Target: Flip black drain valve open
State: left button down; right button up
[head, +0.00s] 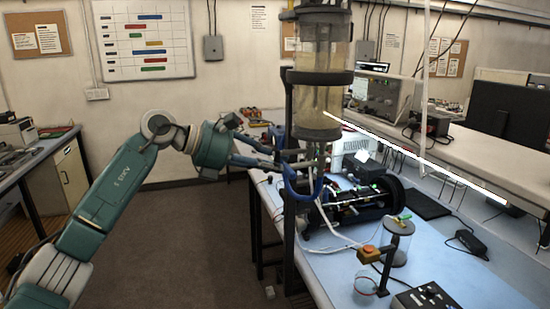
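A tall clear cylinder (321,98) with dark bands and cloudy tan contents stands upright on a dark frame above the bench. Small fittings (313,155) and tubing hang below its bottom cap. The black drain valve cannot be told apart clearly among these small dark parts, and its position cannot be read. My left gripper (283,160) reaches in from the left, with its fingers at the frame just below the cylinder. The fingertips overlap the dark post and tubing, so contact and opening are unclear. My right gripper is not in view.
A blue hose (300,193) loops below the cylinder. The floor at left is clear.

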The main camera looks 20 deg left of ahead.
pick_arm(q)
jog(key=c, duration=1.6)
grip_release()
jog(key=shift+o, duration=0.2)
jog(key=v, duration=1.2)
